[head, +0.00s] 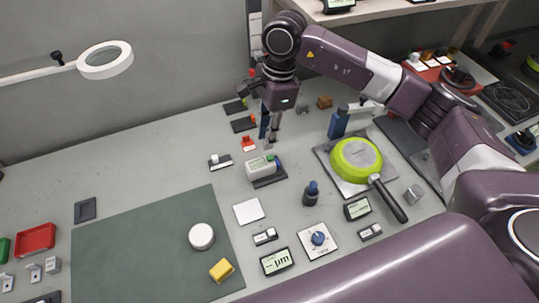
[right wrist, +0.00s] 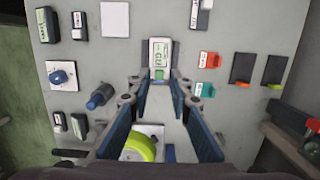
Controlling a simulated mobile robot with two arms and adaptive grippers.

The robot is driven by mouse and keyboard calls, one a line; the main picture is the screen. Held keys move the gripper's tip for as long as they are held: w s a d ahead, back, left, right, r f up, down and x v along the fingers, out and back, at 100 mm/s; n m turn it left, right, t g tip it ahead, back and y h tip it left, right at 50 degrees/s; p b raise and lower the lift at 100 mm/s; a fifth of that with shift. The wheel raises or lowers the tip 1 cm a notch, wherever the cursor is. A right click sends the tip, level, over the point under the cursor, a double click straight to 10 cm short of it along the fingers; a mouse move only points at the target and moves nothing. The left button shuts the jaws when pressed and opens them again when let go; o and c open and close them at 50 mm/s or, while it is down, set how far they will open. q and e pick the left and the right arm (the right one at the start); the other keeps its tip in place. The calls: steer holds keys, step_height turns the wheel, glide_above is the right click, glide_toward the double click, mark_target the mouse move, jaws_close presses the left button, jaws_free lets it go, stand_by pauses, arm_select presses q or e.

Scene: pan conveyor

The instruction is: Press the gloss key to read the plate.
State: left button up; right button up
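The gloss meter (head: 260,168) is a pale box on a dark base near the middle of the bench. In the right wrist view it (right wrist: 160,52) shows a screen reading "GU" and a green key (right wrist: 159,74). The green key also shows on its top in the head view (head: 271,158). My right gripper (head: 269,136) points down above and behind the meter, apart from it. In the right wrist view its two blue fingers (right wrist: 160,84) stand apart with nothing held, and the key appears between their tips. The left gripper is not in view.
A white square plate (head: 248,211) lies in front of the meter. A blue-knobbed box (head: 318,240) and a µm display (head: 277,261) are nearer.

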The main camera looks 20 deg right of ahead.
jaws_close()
stand_by(0.9)
